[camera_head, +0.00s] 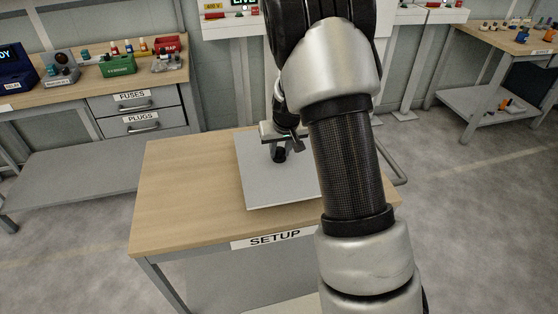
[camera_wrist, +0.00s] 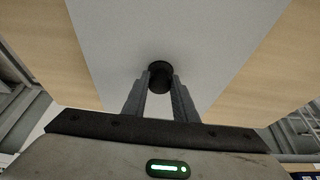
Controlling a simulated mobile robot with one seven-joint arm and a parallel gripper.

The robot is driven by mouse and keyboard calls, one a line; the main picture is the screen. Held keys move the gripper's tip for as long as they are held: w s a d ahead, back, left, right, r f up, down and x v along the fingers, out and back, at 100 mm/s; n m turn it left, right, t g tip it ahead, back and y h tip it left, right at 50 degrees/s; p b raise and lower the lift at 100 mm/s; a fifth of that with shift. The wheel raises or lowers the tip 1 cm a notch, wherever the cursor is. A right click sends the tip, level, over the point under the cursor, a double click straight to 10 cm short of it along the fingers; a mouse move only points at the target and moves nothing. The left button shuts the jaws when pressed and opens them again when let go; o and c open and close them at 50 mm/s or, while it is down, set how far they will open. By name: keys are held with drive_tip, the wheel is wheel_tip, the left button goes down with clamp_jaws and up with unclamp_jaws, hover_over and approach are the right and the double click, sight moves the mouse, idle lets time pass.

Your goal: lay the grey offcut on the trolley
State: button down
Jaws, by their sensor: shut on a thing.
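The grey offcut (camera_head: 265,188) is a flat light-grey sheet over the wooden top of a stand labelled SETUP (camera_head: 178,200). A bent tube like a handle shows at the stand's right, so it looks like the trolley. My gripper (camera_head: 281,148) is above the sheet, shut on a short black round piece (camera_wrist: 161,72) at the sheet's face. In the wrist view the grey sheet (camera_wrist: 200,25) fills the middle, with wood on both sides. My arm hides the sheet's right part in the head view. I cannot tell whether the sheet touches the wood or hangs just above it.
A bench with drawers (camera_head: 135,108) labelled FUSES and PLUGS stands at the left with small bins on it. Another bench (camera_head: 510,40) stands at the far right. The wooden top left of the sheet is bare. Open floor (camera_head: 470,220) lies to the right.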

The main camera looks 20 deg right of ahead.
sight(280, 159)
drive_tip(key=shift+f, duration=1.7)
drive_tip(key=shift+b, duration=0.3)
drive_tip(key=shift+f, duration=0.2)
drive_tip(key=c, duration=1.4)
unclamp_jaws()
drive_tip(key=shift+c, duration=0.2)
